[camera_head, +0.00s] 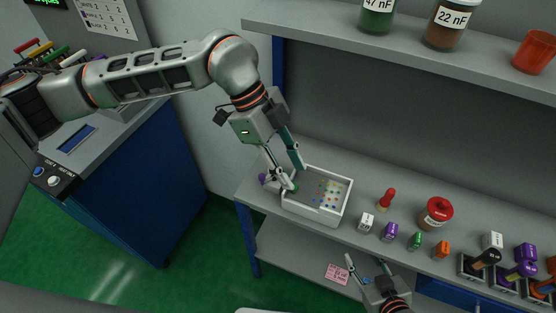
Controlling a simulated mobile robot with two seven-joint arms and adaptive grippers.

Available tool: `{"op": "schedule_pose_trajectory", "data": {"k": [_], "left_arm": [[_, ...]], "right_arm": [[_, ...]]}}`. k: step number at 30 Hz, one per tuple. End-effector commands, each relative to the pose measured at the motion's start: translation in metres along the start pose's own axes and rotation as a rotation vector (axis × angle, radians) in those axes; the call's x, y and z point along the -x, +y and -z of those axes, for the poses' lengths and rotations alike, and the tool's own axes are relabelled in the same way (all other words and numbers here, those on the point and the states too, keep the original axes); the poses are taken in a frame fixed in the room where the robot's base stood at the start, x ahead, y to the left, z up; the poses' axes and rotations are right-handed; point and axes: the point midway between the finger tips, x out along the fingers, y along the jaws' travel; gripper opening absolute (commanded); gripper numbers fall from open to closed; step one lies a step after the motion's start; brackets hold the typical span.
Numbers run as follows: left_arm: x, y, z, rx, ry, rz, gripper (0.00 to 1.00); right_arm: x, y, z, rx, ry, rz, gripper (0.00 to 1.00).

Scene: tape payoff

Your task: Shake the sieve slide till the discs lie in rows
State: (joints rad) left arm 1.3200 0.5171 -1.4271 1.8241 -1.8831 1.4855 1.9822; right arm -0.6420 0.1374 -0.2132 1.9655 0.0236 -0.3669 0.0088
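A white open-topped tray (318,211), which looks like the sieve slide, sits on the grey bench. Small coloured discs (328,190) lie in it, mostly toward its right half; some appear lined up, but they are too small to tell clearly. My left gripper (295,178) reaches down at the tray's left end, its fingers some way apart. Whether they press on a tray wall or handle is hidden. A small purple part (263,180) shows left of the fingers. My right gripper (364,261) is below the bench front, its fingers spread and empty, away from the tray.
Right of the tray stand a red peg-like piece (387,199), a red-lidded jar (436,214) and several small coloured blocks (390,232). Jars and an orange cup (534,51) stand on the upper shelf. A pink note (338,273) lies on the lower shelf. A blue cabinet (150,185) stands left.

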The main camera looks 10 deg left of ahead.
Motion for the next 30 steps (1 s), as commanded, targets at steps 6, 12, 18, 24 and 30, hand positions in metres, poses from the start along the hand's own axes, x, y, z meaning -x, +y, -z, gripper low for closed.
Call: {"op": "schedule_pose_trajectory", "data": {"k": [6,12,18,24,30], "left_arm": [[0.014,-0.009,-0.024,0.08,-0.115,0.031,0.32],[-0.01,-0.009,-0.026,0.082,-0.115,0.029,0.32],[-0.04,-0.011,-0.029,0.081,-0.113,0.03,0.32],[-0.057,-0.012,-0.031,0.08,-0.113,0.032,0.32],[-0.061,-0.012,-0.032,0.079,-0.113,0.033,0.32]], "right_arm": [[0.002,-0.001,-0.003,-0.002,-0.01,0.002,0.4],[0.006,-0.002,-0.006,-0.001,-0.021,0.005,0.4],[0.009,0.0,-0.001,0.001,-0.019,0.004,0.4],[0.01,0.001,0.004,0.002,-0.012,0.001,0.4],[0.009,0.002,0.005,0.002,-0.01,0.0,0.4]]}}
